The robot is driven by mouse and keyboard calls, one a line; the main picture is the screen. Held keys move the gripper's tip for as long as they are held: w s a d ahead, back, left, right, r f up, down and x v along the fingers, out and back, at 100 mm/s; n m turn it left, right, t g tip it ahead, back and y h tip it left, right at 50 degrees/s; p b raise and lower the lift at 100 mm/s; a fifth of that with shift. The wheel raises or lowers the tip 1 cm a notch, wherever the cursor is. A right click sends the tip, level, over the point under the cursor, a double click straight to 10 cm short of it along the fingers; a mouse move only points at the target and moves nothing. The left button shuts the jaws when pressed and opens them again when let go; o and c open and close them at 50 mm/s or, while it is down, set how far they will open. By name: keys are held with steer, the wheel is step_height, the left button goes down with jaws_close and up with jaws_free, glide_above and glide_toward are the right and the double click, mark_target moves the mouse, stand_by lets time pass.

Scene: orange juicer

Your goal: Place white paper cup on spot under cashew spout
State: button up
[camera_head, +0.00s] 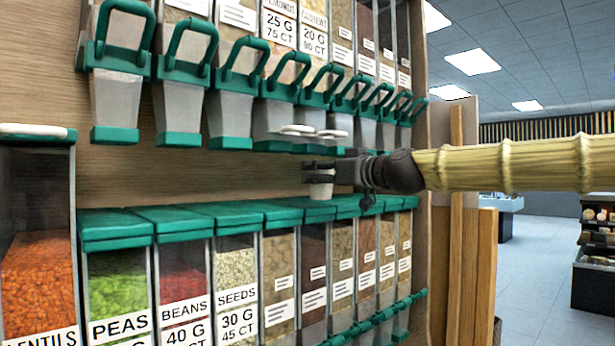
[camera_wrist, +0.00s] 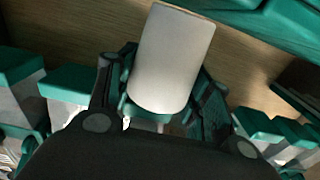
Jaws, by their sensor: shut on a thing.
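A white paper cup (camera_head: 321,190) is held in my gripper (camera_head: 322,174) in front of the dispenser wall. It hangs in the gap between the upper spouts and the lower bin lids and looks roughly upright. In the wrist view the cup (camera_wrist: 172,58) sits between the two fingers (camera_wrist: 160,100), which are closed on its sides. The cashew bin's label (camera_head: 314,30) is in the upper row. A green-framed spout (camera_head: 318,90) is under it, above my gripper. Two white flat discs (camera_head: 330,134) show just below the spouts; I cannot tell what they are. No marked spot is clearly visible.
Upper spouts with green handles (camera_head: 240,90) run along the wall. Lower bins with green lids (camera_head: 110,228) stand close beneath my gripper. A wooden side panel (camera_head: 440,265) is at the right. Open floor (camera_head: 545,260) lies beyond it.

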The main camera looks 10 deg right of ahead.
steer(key=shift+w+a, duration=0.35)
steer(key=shift+w, duration=0.15)
steer(key=x, duration=0.1)
steer(key=p+x, duration=0.1)
steer(key=x, duration=0.1)
steer(key=shift+w+a+f, duration=0.25)
steer(key=shift+w+f, duration=0.05)
steer(key=shift+f+p, duration=0.25)
steer(key=shift+p, duration=0.05)
steer(key=shift+s+d+f, duration=0.2)
steer(key=shift+d, duration=0.05)
steer(key=shift+w+a+f, duration=0.1)
steer(key=shift+a, duration=0.15)
steer(key=shift+f, duration=0.1)
steer(key=o, duration=1.1)
steer(key=shift+d, duration=0.2)
steer(key=shift+a, duration=0.1)
